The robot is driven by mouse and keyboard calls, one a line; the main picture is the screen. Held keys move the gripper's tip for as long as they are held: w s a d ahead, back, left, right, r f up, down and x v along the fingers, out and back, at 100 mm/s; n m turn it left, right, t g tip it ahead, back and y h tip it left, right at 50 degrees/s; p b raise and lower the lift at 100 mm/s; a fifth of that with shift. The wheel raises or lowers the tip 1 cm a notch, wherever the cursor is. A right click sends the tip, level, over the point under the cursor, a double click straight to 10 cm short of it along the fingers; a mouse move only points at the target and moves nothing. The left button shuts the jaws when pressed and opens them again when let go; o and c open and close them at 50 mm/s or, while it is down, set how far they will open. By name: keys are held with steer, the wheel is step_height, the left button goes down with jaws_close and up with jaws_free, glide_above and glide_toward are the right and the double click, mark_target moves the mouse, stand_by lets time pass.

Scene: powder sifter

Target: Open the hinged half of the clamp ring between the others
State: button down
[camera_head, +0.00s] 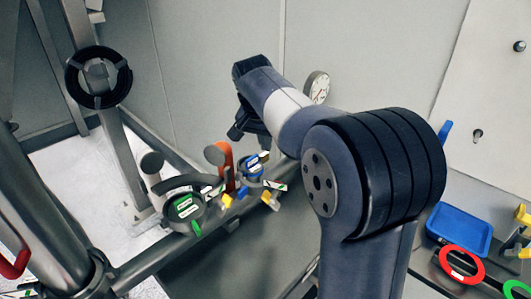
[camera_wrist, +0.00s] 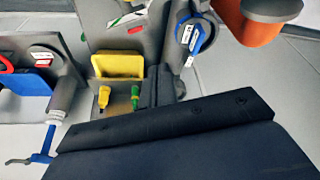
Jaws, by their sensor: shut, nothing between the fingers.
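I cannot make out a clamp ring's hinged half clearly. In the head view, a blue-marked round fitting (camera_head: 250,170) sits on the rail, right of a dark round fitting with a green label (camera_head: 183,207). In the wrist view, a blue ring-like part with a white label (camera_wrist: 190,36) shows at the upper middle. A red ring-like part (camera_wrist: 6,66) is cut off at the left edge. My gripper (camera_head: 238,132) is above the blue-marked fitting in the head view, shut and holding nothing. A dark part of it fills the lower wrist view, where its fingertips cannot be made out.
An orange part (camera_head: 225,165) stands beside the blue-marked fitting. A blue tray (camera_head: 445,222) and a red ring (camera_head: 461,263) are at the right. The wrist view shows a yellow holder (camera_wrist: 118,64) with yellow and green tools below it. A gauge (camera_head: 317,88) is on the wall.

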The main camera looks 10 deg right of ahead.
mark_target(260, 189)
steer(key=p+x, duration=0.1)
steer(key=x, duration=0.9)
steer(key=s+a, duration=0.1)
steer(key=s+a+p, duration=0.1)
steer(key=s, duration=0.1)
steer(key=shift+s+r, duration=0.1)
steer(key=shift+s, duration=0.1)
steer(key=shift+a, duration=0.1)
